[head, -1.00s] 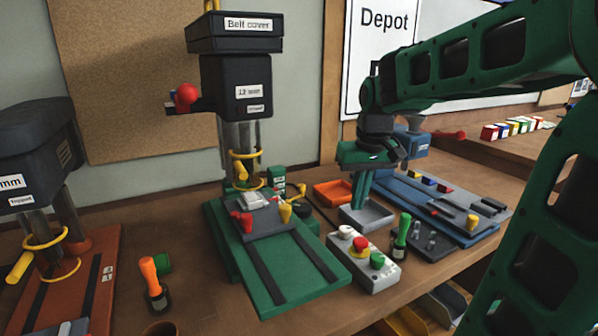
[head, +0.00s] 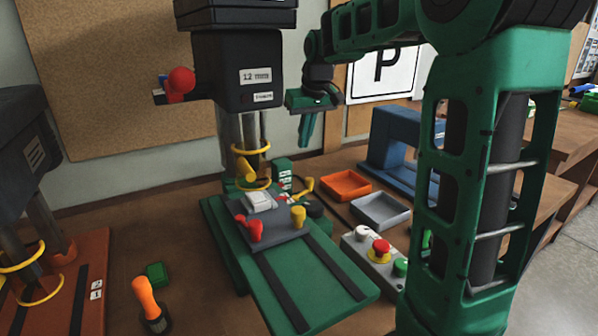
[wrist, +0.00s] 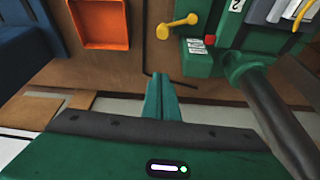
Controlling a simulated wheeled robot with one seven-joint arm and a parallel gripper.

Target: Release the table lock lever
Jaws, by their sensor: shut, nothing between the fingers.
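A green drill press has a green table (head: 300,285) with dark slots. A yellow lever with a round knob (head: 305,185) sticks out beside the press's small green block (head: 282,172); it also shows in the wrist view (wrist: 178,27). Red (head: 255,230) and yellow (head: 298,215) handles stand on the grey vise (head: 265,222). No readable label marks any of these as the table lock lever. My gripper (head: 303,142) is shut and empty, pointing down to the right of the column, above and apart from the yellow lever. Its closed fingers show in the wrist view (wrist: 160,82).
An orange tray (head: 346,186) and a grey tray (head: 381,211) lie right of the press. A control box with buttons (head: 375,255) stands in front of them. A blue frame (head: 400,140) stands behind. The press head (head: 240,70) rises left of my gripper.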

